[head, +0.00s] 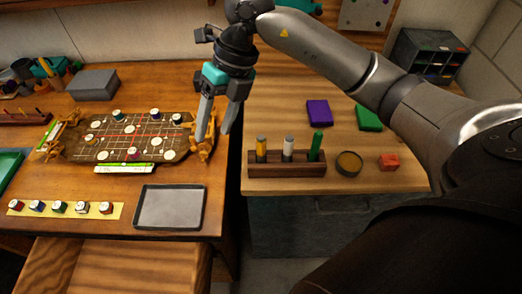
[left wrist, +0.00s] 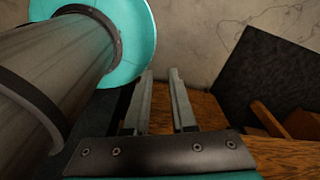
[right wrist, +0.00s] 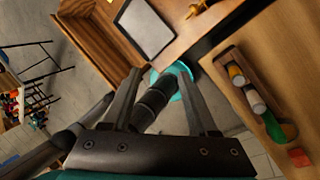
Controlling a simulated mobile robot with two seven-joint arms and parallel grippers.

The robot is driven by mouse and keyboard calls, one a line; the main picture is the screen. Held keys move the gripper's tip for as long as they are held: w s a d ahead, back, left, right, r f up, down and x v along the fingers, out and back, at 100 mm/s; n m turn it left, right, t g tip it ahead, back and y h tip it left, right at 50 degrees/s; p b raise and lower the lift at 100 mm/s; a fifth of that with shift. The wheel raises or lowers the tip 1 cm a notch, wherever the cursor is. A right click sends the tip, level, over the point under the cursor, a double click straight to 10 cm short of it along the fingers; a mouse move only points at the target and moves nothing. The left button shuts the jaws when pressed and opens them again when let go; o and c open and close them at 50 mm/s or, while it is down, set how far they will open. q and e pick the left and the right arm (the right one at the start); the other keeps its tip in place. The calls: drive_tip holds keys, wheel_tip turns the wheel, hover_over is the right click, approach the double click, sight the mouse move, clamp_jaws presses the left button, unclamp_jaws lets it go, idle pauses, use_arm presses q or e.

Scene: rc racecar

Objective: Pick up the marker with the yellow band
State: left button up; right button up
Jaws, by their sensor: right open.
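The marker with the yellow band (head: 261,147) stands upright at the left end of a dark wooden rack (head: 287,171) on the right table. A white-and-grey marker (head: 288,150) and a green marker (head: 316,147) stand beside it. In the right wrist view the yellow-band marker (right wrist: 235,73) is at the right, outside the fingers. My right gripper (head: 212,135) is open and empty, pointing down near the game board's right end, left of and apart from the rack. My left gripper (left wrist: 162,73) shows only in its wrist view, its fingers apart with nothing between them.
Purple (head: 319,112) and green (head: 368,117) blocks lie behind. The game board (head: 75,150) and a grey tray (head: 170,208) are on the left table. A gap separates the tables.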

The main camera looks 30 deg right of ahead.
sight(261, 146)
drive_tip(key=d+r+m+h, duration=0.15)
drive_tip(key=d+h, duration=0.25)
drive_tip(key=d, duration=0.5)
drive_tip(key=f, duration=1)
drive_tip(key=shift+w+d+f, duration=0.15)
drive_tip(key=shift+w+d, duration=0.1)
drive_tip(key=shift+d, duration=0.05)
drive_tip(key=f, duration=0.5)
drive_tip(key=shift+d+f, duration=0.1)
drive_tip(key=shift+d, duration=0.25)
clamp_jaws()
